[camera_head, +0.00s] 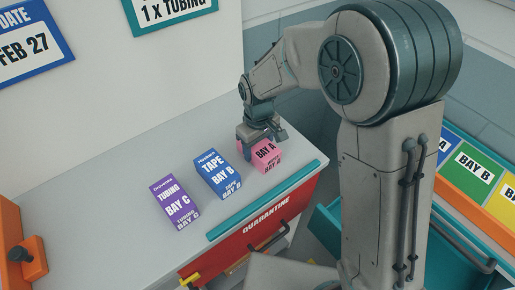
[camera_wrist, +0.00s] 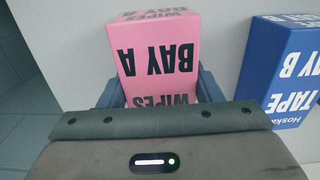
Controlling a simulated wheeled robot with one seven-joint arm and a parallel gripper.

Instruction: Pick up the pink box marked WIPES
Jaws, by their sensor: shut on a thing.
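The pink box marked WIPES and BAY A (camera_head: 266,155) sits at the right end of a row of boxes on the grey counter (camera_head: 120,170). It also fills the upper middle of the wrist view (camera_wrist: 158,60), its print upside down there. My gripper (camera_head: 262,142) reaches down over the box from behind, and its fingers are shut on the box's two sides. In the wrist view my blue-grey fingers (camera_wrist: 160,92) show at the left and right of the box. I cannot tell whether the box is clear of the counter.
A blue TAPE box (camera_head: 218,175) stands just left of the pink box, with a small gap. A purple TUBING box (camera_head: 174,199) stands farther left. A red QUARANTINE drawer (camera_head: 262,222) is below the counter's teal edge (camera_head: 268,200). Coloured bay bins (camera_head: 472,165) are at the right.

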